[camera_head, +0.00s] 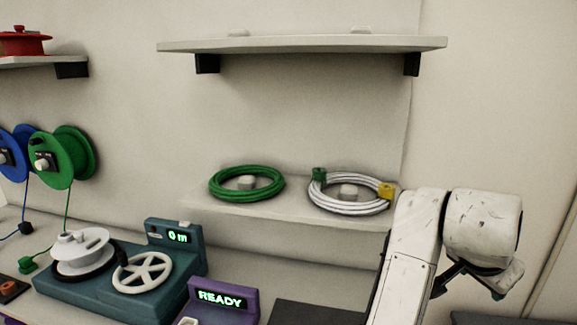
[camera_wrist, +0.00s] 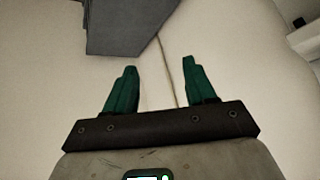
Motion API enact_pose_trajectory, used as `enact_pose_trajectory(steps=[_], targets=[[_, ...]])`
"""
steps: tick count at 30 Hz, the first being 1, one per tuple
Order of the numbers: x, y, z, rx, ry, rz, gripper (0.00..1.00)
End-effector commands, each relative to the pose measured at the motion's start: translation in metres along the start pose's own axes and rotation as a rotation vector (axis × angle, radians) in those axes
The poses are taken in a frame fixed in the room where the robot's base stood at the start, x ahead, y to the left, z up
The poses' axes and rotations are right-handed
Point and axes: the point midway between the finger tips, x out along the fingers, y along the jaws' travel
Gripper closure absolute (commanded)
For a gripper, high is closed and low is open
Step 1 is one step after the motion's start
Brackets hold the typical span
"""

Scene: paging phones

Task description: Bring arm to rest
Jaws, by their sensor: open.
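My gripper (camera_wrist: 160,82) shows in the wrist view with its two dark green fingers spread apart. It is open, and nothing is between the fingers. Behind the fingers is a pale surface with a thin dark seam. In the head view my white arm (camera_head: 405,255) stands bent at the lower right, in front of the right end of the lower shelf (camera_head: 285,211). The fingers cannot be made out in the head view.
A green cable coil (camera_head: 247,195) and a white cable coil (camera_head: 348,208) lie on the lower shelf. The upper shelf (camera_head: 300,44) is nearly bare. A teal winding machine (camera_head: 95,290) and a purple READY box (camera_head: 222,300) stand at lower left. A grey block (camera_wrist: 120,27) shows in the wrist view.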

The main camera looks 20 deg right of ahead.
Motion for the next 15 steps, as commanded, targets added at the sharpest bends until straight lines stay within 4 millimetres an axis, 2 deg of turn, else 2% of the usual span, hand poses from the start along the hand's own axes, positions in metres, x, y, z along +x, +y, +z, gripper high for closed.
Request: enact_pose_trajectory(steps=[1,5,8,11,15], targets=[[0.012,0.004,0.007,-0.078,0.020,-0.006,0.45],[0.037,0.008,0.031,-0.278,0.042,-0.045,0.45],[0.057,0.014,0.056,-0.440,0.036,-0.075,0.45],[0.076,0.025,0.087,-0.601,0.009,-0.106,0.45],[0.100,0.050,0.139,-0.823,-0.065,-0.156,0.45]])
